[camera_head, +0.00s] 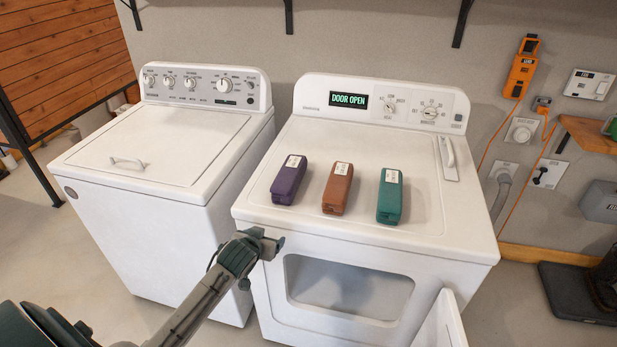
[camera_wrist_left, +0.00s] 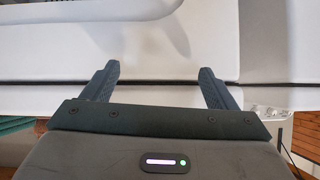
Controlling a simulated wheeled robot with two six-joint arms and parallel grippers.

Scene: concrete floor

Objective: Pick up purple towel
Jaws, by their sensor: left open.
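The purple towel (camera_head: 289,180) is a folded, box-shaped bundle with a white label. It lies on top of the dryer (camera_head: 440,235), the leftmost of three bundles there. My left gripper (camera_head: 272,243) is in front of the dryer's top front edge, below and in front of the purple towel and apart from it. In the left wrist view the two fingers of my left gripper (camera_wrist_left: 160,80) are spread with nothing between them, and white appliance surfaces lie beyond. The purple towel does not show in the wrist view. My right gripper is not in view.
A brown bundle (camera_head: 337,188) and a teal bundle (camera_head: 390,197) lie to the right of the purple towel. A washer (camera_head: 130,215) stands to the left. The dryer's door (camera_head: 443,325) hangs open at the front. The dryer top in front of the bundles is clear.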

